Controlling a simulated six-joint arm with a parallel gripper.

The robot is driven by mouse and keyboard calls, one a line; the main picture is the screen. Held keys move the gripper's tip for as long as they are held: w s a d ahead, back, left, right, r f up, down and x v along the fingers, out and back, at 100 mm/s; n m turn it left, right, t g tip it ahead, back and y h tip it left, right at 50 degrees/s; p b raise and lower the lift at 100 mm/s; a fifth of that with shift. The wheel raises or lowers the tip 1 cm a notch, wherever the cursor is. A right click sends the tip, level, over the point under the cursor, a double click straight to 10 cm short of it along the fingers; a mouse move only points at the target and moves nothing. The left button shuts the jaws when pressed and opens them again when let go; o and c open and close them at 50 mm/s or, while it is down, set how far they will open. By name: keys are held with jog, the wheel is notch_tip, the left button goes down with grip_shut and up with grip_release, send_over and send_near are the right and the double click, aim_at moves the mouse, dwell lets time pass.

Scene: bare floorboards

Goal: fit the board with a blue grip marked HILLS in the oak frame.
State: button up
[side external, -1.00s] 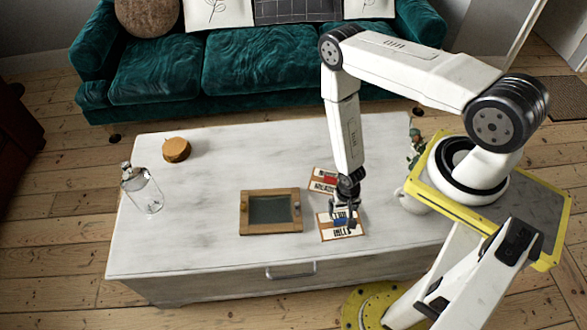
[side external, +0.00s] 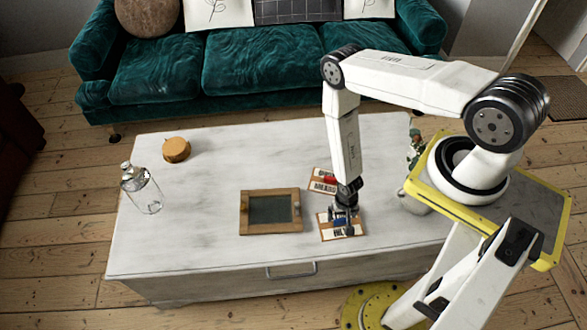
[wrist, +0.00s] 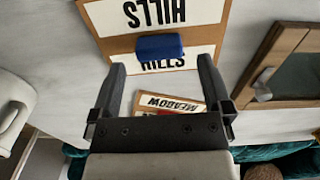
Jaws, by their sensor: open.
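The board marked HILLS (side external: 328,234) lies flat on the white table, right of the oak frame. In the wrist view it shows its printed label upside down (wrist: 160,12) and a blue grip (wrist: 160,47) across its middle. My gripper (side external: 345,219) is low over this board. In the wrist view my gripper (wrist: 160,66) is open, its two fingers on either side of the blue grip's line with nothing between them held. The oak frame (side external: 271,232) lies flat with an empty dark recess; part of it shows in the wrist view (wrist: 262,58).
A MEADOW board (side external: 317,188) with a red grip lies just behind, partly hidden by my arm. A glass bottle (side external: 146,192) and a round wooden piece (side external: 176,150) stand at the left. The table's left middle is clear.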

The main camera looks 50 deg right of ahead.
aim_at(341, 220)
jog(key=shift+f, duration=1.7)
jog(key=c, duration=1.3)
